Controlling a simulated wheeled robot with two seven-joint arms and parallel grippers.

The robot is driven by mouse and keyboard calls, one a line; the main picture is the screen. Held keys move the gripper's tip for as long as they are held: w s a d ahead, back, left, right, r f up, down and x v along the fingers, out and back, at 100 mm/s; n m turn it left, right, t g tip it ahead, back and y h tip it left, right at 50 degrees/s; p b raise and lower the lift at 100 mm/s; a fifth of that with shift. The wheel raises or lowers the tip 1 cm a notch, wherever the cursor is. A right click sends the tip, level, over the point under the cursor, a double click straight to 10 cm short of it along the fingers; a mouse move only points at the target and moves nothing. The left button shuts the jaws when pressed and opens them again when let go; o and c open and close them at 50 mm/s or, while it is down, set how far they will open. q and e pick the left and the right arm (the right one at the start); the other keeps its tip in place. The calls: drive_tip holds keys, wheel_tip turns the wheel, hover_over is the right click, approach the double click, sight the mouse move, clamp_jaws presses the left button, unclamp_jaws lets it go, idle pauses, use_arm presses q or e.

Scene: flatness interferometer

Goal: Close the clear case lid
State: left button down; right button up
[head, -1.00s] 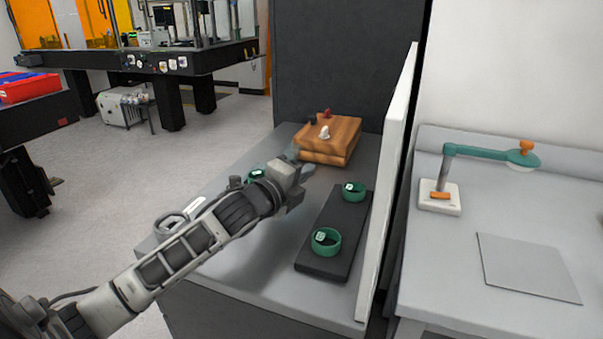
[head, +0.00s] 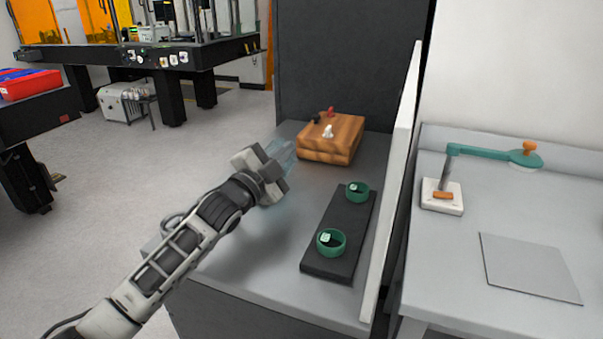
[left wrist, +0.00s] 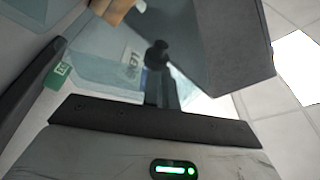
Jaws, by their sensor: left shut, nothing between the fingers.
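The clear case is a faint bluish, see-through shape (head: 284,157) beside my left gripper in the head view; much of it is hidden by my arm. In the left wrist view a clear bluish panel (left wrist: 104,73) with a white label lies past the dark fingers. Whether the lid stands raised or tilted I cannot tell. My left gripper (head: 276,174) is shut and empty, at or very near the clear shape; contact is unclear. It shows in the left wrist view (left wrist: 157,75) too. My right gripper is not in view.
A wooden box (head: 325,150) with small knobs stands behind, on the grey bench. A black tray (head: 325,267) with two green rings (head: 331,242) lies to the right. A white upright panel (head: 393,190) borders the bench. A second bench (head: 460,270) holds a green-armed lamp (head: 490,152).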

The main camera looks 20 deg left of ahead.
sight(268, 152)
use_arm(q)
drive_tip(key=a+n, duration=0.1)
drive_tip(key=a+n+t+y, duration=0.1)
drive_tip(key=n, duration=0.1)
drive_tip(key=shift+s+a+n, duration=0.15)
drive_tip(key=shift+n, duration=0.15)
drive_tip(key=shift+a, duration=0.55)
drive_tip(key=shift+r, duration=0.1)
drive_tip(key=r+p, duration=0.4)
drive_tip(key=shift+d+r+p, duration=0.25)
drive_tip(key=shift+d+p, duration=0.05)
drive_tip(key=shift+d, duration=0.1)
drive_tip(key=shift+s+f+b, duration=0.5)
drive_tip(key=shift+s+f, duration=0.2)
drive_tip(key=shift+f, duration=0.1)
drive_tip(key=d+b+v, duration=0.1)
drive_tip(key=v, duration=0.7)
drive_tip(key=shift+s+f, duration=0.15)
drive_tip(key=shift+s, duration=0.05)
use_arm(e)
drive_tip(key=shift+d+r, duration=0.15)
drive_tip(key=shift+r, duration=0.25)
